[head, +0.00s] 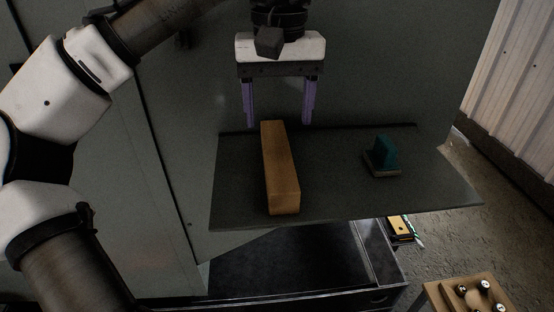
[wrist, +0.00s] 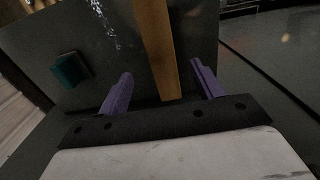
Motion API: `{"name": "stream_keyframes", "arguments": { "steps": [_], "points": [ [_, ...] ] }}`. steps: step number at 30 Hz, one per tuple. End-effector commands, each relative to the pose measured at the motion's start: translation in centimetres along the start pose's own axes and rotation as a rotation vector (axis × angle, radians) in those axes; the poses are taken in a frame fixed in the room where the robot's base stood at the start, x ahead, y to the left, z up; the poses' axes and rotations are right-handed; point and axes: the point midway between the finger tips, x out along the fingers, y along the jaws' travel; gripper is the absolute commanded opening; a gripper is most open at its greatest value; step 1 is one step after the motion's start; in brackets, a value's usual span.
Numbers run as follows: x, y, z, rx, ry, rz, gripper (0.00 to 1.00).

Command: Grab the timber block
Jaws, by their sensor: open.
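The timber block (head: 280,168) is a long light-brown bar lying on a grey shelf (head: 335,199), its length running from the back wall toward the front edge. My gripper (head: 278,122) is open, with two purple fingers pointing down, above and behind the block near its far end. In the wrist view the block (wrist: 160,45) shows between the two fingers of my gripper (wrist: 162,82), apart from both. Nothing is held. The block's underside is hidden.
A teal block on a grey base (head: 383,155) stands on the shelf to the right; it also shows in the wrist view (wrist: 70,69). A grey panel wall rises behind the shelf. A wooden board with round knobs (head: 468,296) is at the lower right. The shelf between the blocks is clear.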

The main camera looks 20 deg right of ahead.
Motion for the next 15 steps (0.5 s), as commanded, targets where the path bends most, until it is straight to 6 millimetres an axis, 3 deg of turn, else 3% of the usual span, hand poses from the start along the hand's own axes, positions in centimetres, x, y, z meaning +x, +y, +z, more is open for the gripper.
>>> {"name": "stream_keyframes", "arguments": {
  "steps": [6, 15],
  "points": [
    [3.2, 0.0, 0.0, 0.002, 0.0, 0.003, 0.66],
    [5.4, -0.1, -0.1, 0.002, 0.001, 0.005, 0.66]
  ]
}}
